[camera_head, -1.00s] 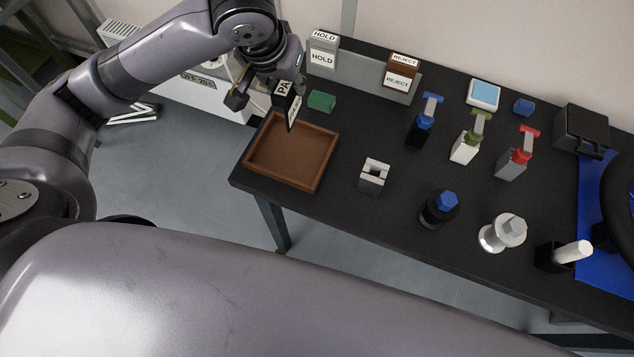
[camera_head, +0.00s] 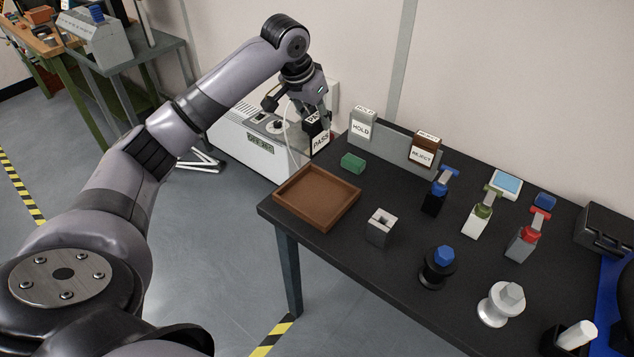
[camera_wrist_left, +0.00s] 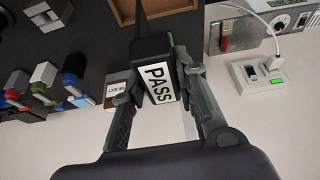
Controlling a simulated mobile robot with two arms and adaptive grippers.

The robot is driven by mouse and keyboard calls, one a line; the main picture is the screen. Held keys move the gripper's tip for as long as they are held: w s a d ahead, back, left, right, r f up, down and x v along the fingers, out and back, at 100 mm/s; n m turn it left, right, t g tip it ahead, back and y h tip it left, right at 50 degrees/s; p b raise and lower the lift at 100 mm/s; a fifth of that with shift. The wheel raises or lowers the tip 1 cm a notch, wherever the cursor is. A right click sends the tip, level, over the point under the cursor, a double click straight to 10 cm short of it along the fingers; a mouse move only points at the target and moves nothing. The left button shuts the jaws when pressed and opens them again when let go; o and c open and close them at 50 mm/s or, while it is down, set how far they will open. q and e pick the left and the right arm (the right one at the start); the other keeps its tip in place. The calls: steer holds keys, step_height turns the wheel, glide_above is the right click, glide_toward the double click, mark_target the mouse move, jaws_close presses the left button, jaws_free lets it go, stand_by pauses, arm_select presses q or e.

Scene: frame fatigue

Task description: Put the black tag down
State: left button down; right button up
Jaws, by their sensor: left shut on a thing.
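The black tag (camera_head: 319,137) has a white label reading PASS. It is held in my left gripper (camera_head: 302,112), above the back left corner of the black table. The left wrist view shows the black tag (camera_wrist_left: 155,75) between the two fingers of my left gripper (camera_wrist_left: 160,88), which is shut on it. Whether the tag's lower end touches the table or rack is hard to tell. My right gripper is not in view.
A grey rack (camera_head: 390,148) holds a HOLD tag (camera_head: 361,127) and a brown REJECT tag (camera_head: 422,154). A brown tray (camera_head: 285,203) and a green block (camera_head: 352,163) are close by. Several stamps with coloured handles stand to the right. A white machine (camera_head: 250,148) stands beyond the table.

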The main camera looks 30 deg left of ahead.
arm_select(q)
step_height(320, 180, down, 17)
steer(key=shift+p, duration=0.9)
steer(key=shift+s, duration=0.1)
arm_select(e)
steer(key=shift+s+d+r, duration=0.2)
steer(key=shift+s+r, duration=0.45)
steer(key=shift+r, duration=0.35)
arm_select(q)
steer(key=shift+d+f, duration=0.1)
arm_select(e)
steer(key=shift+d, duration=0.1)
arm_select(q)
steer(key=c, duration=1.6)
jaws_free()
steer(key=o, duration=0.4)
steer(key=shift+c, duration=0.2)
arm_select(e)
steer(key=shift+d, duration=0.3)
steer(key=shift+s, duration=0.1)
